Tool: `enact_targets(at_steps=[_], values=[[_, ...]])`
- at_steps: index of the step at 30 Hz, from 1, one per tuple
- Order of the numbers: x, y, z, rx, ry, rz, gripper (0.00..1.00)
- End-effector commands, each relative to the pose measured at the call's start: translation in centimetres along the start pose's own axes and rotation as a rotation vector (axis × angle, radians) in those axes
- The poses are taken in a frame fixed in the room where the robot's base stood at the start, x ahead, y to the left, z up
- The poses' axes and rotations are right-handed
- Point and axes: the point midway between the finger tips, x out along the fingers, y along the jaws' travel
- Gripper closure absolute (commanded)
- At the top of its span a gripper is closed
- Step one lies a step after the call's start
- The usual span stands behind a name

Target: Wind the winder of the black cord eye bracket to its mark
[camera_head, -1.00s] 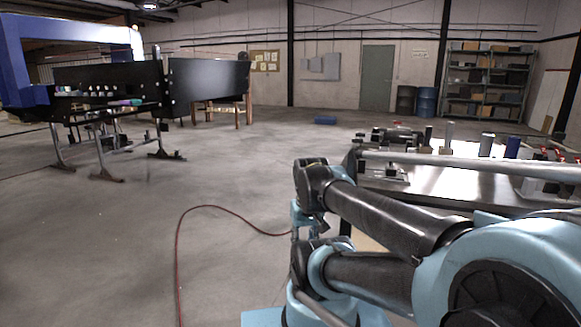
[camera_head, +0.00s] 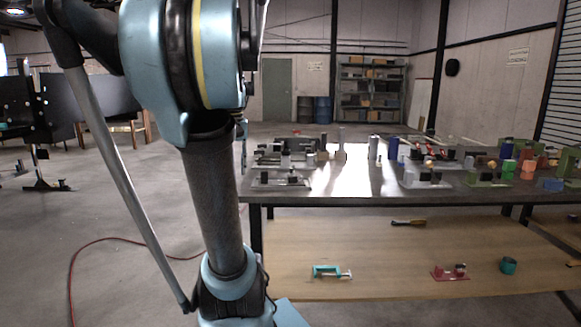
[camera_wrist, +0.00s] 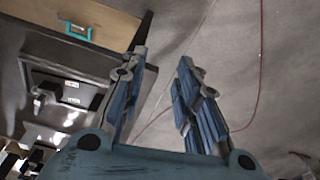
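My gripper (camera_wrist: 162,56) shows in the wrist view with its two blue fingers apart and nothing between them. It is not seen in the head view. Several small fixtures with black parts stand on the steel table in the head view. One on a pale plate (camera_head: 281,179) is near the front left edge, and another (camera_head: 425,177) is near the front middle. They are too small to tell which is the black cord eye bracket, and no winder or mark can be made out. In the wrist view, dark fixtures with white labels (camera_wrist: 70,88) lie left of the fingers, apart from them.
The steel table (camera_head: 345,196) has a wooden lower shelf (camera_head: 375,265) holding a teal clamp (camera_head: 328,271), a red fixture (camera_head: 452,272) and a teal cup (camera_head: 508,265). Cylinders and coloured blocks crowd the tabletop's right. A red cable (camera_head: 85,250) lies on open floor at left.

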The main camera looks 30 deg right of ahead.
Motion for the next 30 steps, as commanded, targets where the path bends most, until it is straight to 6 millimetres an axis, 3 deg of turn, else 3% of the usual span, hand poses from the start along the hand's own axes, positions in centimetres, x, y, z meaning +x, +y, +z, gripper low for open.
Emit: enact_targets(at_steps=[1,6,15,22,30], values=[[-1.1,1.2,-1.8,0.032,-0.006,0.003,0.71],[-4.1,5.2,-6.6,0.123,-0.029,0.01,0.71],[-8.1,14.0,-14.0,0.285,-0.066,0.017,0.71],[-9.6,19.9,-17.2,0.376,-0.089,0.018,0.71],[-9.5,21.8,-18.0,0.403,-0.095,0.019,0.71]])
